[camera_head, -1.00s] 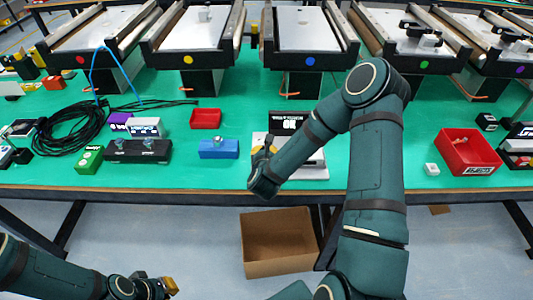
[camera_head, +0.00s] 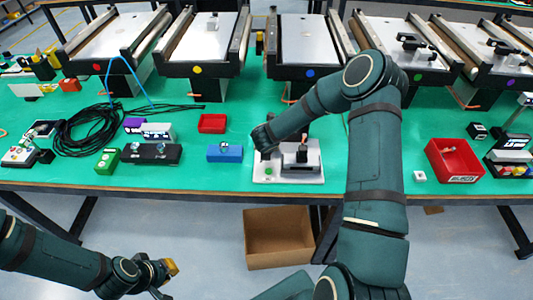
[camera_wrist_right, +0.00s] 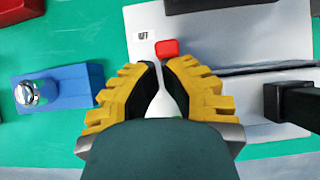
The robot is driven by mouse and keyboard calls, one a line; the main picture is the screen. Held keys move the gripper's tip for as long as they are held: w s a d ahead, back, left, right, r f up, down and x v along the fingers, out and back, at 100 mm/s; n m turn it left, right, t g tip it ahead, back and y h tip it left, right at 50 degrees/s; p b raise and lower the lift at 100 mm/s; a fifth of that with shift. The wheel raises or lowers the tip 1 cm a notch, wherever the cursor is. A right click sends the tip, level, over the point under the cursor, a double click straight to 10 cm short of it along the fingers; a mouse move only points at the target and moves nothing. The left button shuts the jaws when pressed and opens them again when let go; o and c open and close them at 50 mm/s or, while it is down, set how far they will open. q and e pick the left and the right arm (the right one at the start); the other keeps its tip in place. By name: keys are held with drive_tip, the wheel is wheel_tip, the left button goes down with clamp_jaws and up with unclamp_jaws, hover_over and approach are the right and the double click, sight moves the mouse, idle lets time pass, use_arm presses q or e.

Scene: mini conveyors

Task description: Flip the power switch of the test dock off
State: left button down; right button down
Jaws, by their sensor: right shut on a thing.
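The test dock (camera_head: 310,174) is a light grey plate near the table's front edge, with a green light (camera_head: 268,171) at its front left. A red cap (camera_wrist_right: 167,48) on the dock, which looks like the power switch, shows at my right fingertips in the right wrist view. My right gripper (camera_wrist_right: 162,68) has its yellow-black fingers drawn together over the dock's left side. It appears shut on the switch, though the contact is partly hidden. My left gripper (camera_head: 167,279) hangs low in front of the table, away from the dock; its jaws are unclear.
A blue box (camera_head: 225,152) with a metal knob stands left of the dock. A black upright part (camera_wrist_right: 291,102) rises from the dock's right side. A cardboard box (camera_head: 279,238) is below.

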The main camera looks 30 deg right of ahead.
drive_tip(key=shift+w+d, duration=0.2)
drive_tip(key=shift+w, duration=0.15)
drive_tip(key=shift+w+d+b, duration=0.2)
drive_tip(key=shift+w+b, duration=0.15)
drive_tip(key=shift+b, duration=0.05)
use_arm(q)
drive_tip(key=shift+f, duration=0.25)
drive_tip(key=shift+r, duration=0.1)
use_arm(e)
drive_tip(key=shift+r, duration=0.2)
use_arm(q)
drive_tip(key=shift+r+p, duration=0.4)
drive_tip(key=shift+p, duration=0.15)
use_arm(e)
drive_tip(key=shift+r, duration=0.7)
